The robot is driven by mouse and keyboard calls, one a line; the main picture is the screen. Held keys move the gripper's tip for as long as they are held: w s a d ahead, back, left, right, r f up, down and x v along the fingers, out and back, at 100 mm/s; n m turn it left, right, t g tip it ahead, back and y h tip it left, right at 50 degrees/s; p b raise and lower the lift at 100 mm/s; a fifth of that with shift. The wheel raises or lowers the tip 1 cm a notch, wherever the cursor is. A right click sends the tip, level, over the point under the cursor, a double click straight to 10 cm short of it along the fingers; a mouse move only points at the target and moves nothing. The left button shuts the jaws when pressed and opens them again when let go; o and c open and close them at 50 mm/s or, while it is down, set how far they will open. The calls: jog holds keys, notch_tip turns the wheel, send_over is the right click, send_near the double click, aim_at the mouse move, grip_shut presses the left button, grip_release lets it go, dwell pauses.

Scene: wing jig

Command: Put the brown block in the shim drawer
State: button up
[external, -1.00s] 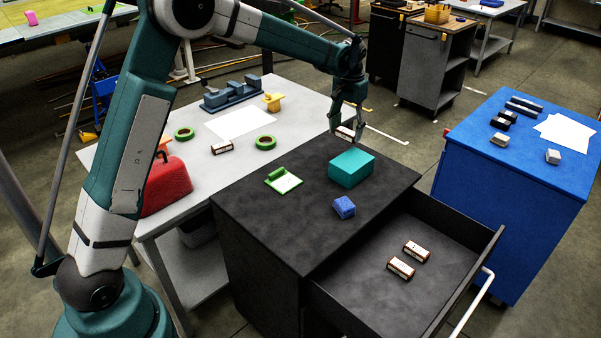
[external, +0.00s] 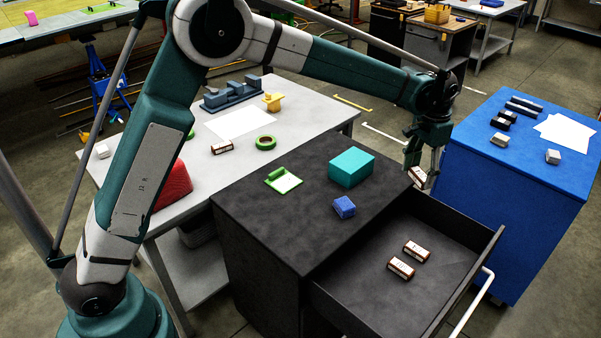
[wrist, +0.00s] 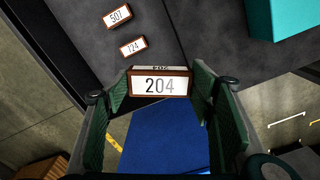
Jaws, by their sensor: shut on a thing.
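My gripper (external: 422,178) is shut on a brown block with a white label (external: 418,175). In the wrist view the block (wrist: 159,84) sits between the two green finger pads and its label reads 204. In the external view my gripper holds it in the air near the far corner of the open drawer (external: 468,284), above the gap beside the blue cabinet. The black drawer holds two similar brown labelled blocks, one (external: 417,250) and another (external: 401,267). In the wrist view these read 507 (wrist: 118,16) and 724 (wrist: 133,46).
On the black cabinet top (external: 270,225) are a teal box (external: 351,169), a blue block (external: 344,207) and a green clipboard-like item (external: 284,180). Another brown labelled block (external: 222,147) lies on the white table. A blue cabinet (external: 510,190) stands at right. Much of the drawer floor is clear.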

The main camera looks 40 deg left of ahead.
jog(key=s+d+m+b, duration=0.15)
jog(key=s+d, duration=0.25)
jog(key=d, duration=0.6)
jog(key=s+d+m+p, duration=0.15)
jog(key=s+d, duration=0.25)
jog(key=d, duration=0.6)
jog(key=b, duration=0.1)
send_over(438, 280)
notch_tip(438, 280, down, 17)
jog(key=shift+r+m, duration=0.2)
jog(key=shift+m, duration=0.2)
jog(key=shift+d, duration=0.1)
jog(key=shift+f+b, duration=0.7)
jog(key=shift+f, duration=2.45)
jog(key=shift+f, duration=0.1)
jog(key=shift+f+b, duration=0.45)
jog(key=shift+f, duration=1.3)
jog(key=shift+f, duration=0.15)
